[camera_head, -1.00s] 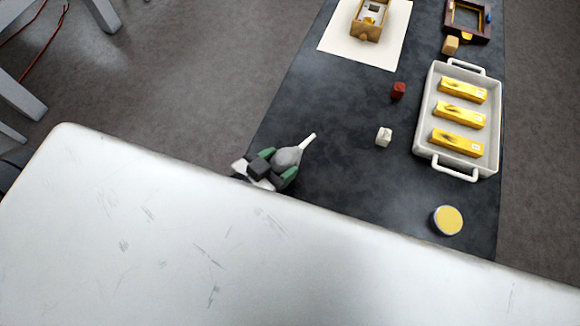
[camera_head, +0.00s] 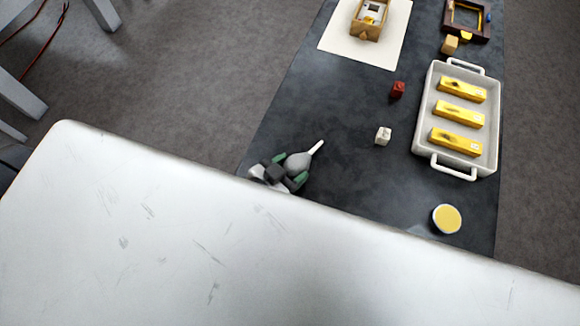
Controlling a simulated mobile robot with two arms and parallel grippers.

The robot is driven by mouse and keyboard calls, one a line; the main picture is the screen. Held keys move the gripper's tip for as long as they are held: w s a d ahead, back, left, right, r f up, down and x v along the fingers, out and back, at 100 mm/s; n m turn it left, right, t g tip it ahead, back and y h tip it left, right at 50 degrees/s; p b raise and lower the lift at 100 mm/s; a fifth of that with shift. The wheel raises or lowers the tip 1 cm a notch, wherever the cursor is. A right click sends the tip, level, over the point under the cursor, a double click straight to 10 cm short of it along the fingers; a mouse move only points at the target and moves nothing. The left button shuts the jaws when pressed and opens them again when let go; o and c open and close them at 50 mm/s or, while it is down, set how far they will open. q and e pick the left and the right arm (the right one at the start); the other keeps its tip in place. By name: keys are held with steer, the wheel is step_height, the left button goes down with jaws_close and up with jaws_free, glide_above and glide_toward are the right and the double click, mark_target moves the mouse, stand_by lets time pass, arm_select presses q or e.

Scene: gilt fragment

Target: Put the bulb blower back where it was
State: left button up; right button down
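The bulb blower (camera_head: 299,162) is a grey bulb with a pale nozzle that points up and to the right. It is at the left edge of the dark table, just beyond the large white surface. My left gripper (camera_head: 290,170) has its green-padded fingers on both sides of the bulb, shut on it. The white surface hides the rest of the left arm. I cannot tell whether the blower touches the table. My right gripper is not in view.
A white sheet (camera_head: 335,45) and wooden frames lie at the back. The large white surface (camera_head: 150,230) fills the foreground.

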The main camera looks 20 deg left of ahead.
arm_select(q)
steer(key=o, duration=0.4)
steer(key=shift+c, duration=0.2)
steer(key=shift+r, duration=0.2)
steer(key=shift+s+a, duration=0.15)
steer(key=shift+s, duration=0.2)
steer(key=b+v, duration=0.1)
steer(key=v, duration=1)
steer(key=shift+a+r, duration=0.1)
